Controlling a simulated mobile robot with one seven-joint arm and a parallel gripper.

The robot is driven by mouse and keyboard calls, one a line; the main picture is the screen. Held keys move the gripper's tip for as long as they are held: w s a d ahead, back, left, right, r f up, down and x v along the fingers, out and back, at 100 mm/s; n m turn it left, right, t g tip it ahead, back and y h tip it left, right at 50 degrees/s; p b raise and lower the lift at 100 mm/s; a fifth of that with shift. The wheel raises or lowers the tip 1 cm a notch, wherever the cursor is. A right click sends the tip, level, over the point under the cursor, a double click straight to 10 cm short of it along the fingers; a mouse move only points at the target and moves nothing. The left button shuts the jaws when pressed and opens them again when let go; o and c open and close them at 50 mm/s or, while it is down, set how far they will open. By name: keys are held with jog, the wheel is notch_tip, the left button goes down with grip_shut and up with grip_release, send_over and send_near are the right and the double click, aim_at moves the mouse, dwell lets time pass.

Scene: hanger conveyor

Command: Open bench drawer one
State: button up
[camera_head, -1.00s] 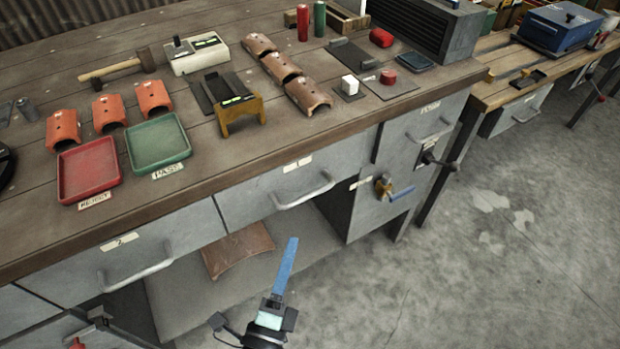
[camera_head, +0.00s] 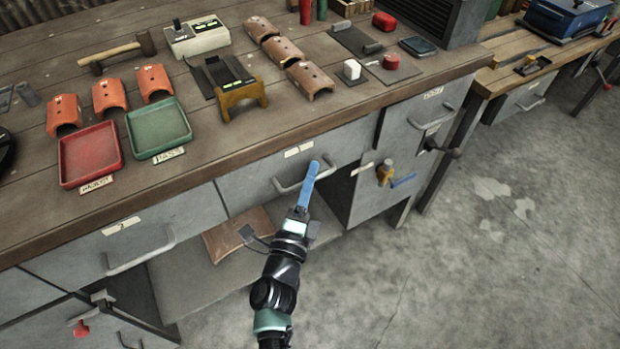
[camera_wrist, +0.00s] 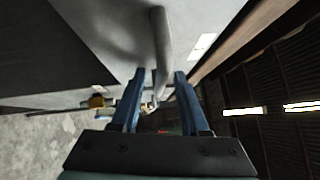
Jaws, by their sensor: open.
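Bench drawer one (camera_head: 345,145) is the grey drawer under the bench top, with a pale label whose text I cannot read; its front looks flush, so it appears closed. Its curved metal handle (camera_head: 285,189) is partly hidden by my gripper. My gripper (camera_head: 313,167) has its blue fingers at the handle in the head view. In the wrist view, the two fingers of my gripper (camera_wrist: 160,78) are apart, with the handle (camera_wrist: 158,35) running in line with the gap between them. I cannot tell whether either finger touches it.
Drawer 2 (camera_head: 150,235) with its own handle is to the left. A brown curved piece (camera_head: 236,232) lies on the lower shelf. The concrete floor in front (camera_head: 470,280) is clear.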

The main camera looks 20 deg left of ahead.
grip_shut()
dwell(1.4)
